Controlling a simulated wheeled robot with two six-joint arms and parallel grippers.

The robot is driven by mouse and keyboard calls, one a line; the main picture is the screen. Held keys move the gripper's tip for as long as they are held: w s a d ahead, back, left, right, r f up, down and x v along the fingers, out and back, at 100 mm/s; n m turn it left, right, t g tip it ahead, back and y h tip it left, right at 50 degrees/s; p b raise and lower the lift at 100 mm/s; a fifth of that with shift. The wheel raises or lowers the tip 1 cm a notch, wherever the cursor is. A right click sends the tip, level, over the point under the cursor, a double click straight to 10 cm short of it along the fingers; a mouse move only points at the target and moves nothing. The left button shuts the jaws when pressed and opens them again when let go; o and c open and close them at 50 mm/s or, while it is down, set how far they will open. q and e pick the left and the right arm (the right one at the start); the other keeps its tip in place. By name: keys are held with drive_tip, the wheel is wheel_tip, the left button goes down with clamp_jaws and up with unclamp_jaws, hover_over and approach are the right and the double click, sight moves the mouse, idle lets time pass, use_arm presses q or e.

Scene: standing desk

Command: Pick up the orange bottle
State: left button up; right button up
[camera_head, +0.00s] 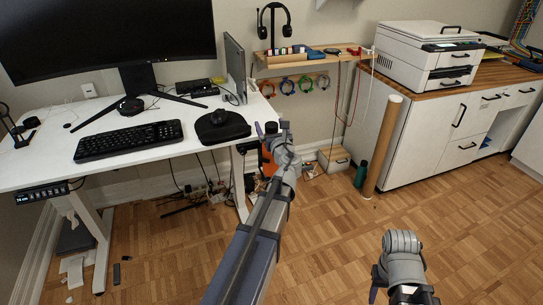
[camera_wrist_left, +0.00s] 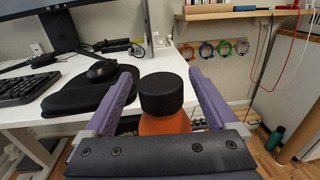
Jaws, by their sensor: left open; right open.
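The orange bottle (camera_wrist_left: 165,123) has a wide black cap (camera_wrist_left: 161,93). In the left wrist view the cap stands upright between the two purple fingers of my left gripper (camera_wrist_left: 162,78), with a gap on each side. The lower body is hidden by the gripper's dark front plate. In the head view my left gripper (camera_head: 272,130) is at the desk's right front corner, open. A patch of orange (camera_head: 267,160), seemingly the bottle, shows just below and behind it, mostly hidden. My right gripper (camera_head: 405,292) is low at the bottom edge, open and apart from everything.
The white desk (camera_head: 60,145) holds a keyboard (camera_head: 130,140), a black mouse pad (camera_head: 220,129) and a monitor (camera_head: 110,35), close to my left gripper. A green bottle (camera_head: 361,174) and a cardboard tube (camera_head: 382,145) stand by the white cabinet (camera_head: 425,145). The wooden floor at right is clear.

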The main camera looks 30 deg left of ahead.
use_arm(q)
drive_tip(key=shift+x, duration=1)
drive_tip(key=shift+d, duration=0.1)
clamp_jaws()
